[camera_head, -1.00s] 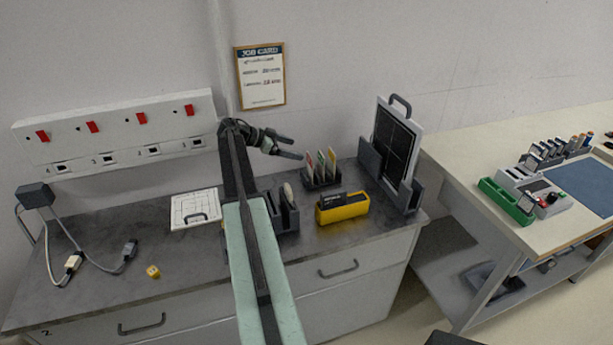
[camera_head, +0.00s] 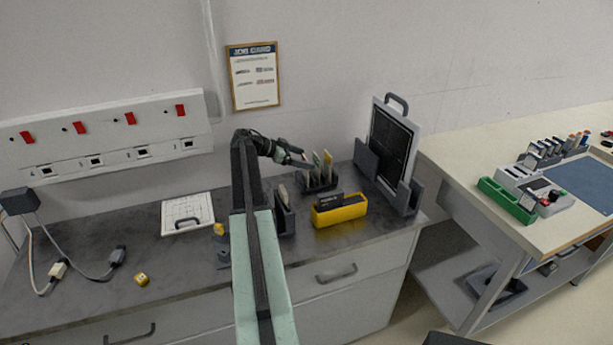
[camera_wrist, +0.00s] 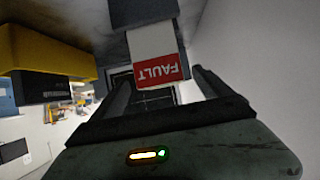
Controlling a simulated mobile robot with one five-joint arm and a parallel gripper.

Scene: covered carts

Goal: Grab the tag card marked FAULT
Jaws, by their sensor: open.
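The tag card marked FAULT (camera_wrist: 160,65) is white with a red band, and its lettering appears upside down in the wrist view. It stands in a dark slotted rack (camera_wrist: 143,12), which also shows on the bench in the head view (camera_head: 320,184). My gripper (camera_head: 298,157) is open at the left end of the rack. In the wrist view its two fingers lie on either side of the card's red end, which shows in the gap between them. I cannot tell whether they touch it. In the head view the gripper mostly hides this card.
A yellow box (camera_head: 340,215) sits in front, and a dark panel in a stand (camera_head: 393,145) rises to the right. A socket strip (camera_head: 100,145) is on the wall at left.

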